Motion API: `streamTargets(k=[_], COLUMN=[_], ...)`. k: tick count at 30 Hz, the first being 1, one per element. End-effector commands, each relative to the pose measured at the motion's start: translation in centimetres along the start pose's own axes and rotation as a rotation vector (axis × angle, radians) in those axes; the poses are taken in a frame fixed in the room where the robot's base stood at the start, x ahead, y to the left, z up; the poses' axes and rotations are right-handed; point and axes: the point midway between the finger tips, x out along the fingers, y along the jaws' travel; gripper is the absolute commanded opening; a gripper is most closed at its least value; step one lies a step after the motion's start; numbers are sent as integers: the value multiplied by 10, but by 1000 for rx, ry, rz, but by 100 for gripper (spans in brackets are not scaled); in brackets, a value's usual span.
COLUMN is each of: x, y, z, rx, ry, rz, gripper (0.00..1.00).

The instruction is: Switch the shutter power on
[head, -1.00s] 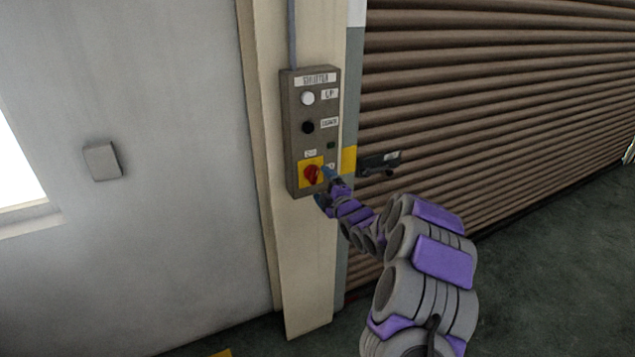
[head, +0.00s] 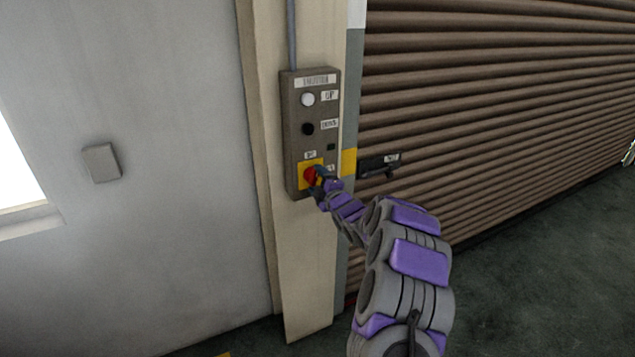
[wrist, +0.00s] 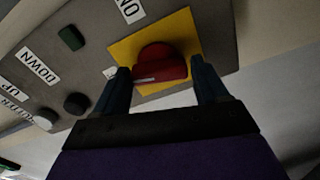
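The grey shutter control box (head: 292,140) is fixed to the cream post. It has a white UP button (head: 308,99), a black DOWN button (head: 308,129) and, at the bottom, a red rotary switch (head: 309,174) on a yellow plate. My gripper (head: 318,178) is at the switch. In the wrist view the red switch (wrist: 160,64) lies between and just beyond the two fingertips of my gripper (wrist: 160,75). An ON label (wrist: 130,9) shows beside the yellow plate (wrist: 186,30).
The brown roller shutter (head: 490,90) fills the right, with a dark latch (head: 380,165) near its left edge. A small grey box (head: 101,162) is on the pale wall at left. The floor (head: 540,270) at right is clear.

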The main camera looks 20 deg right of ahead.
Motion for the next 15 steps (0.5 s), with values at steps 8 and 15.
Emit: streamTargets(k=[8,15], x=[0,0], y=[-1,-2], z=[0,0], rx=[0,6], ry=[0,-1], rz=[-2,-4], gripper=[46,38])
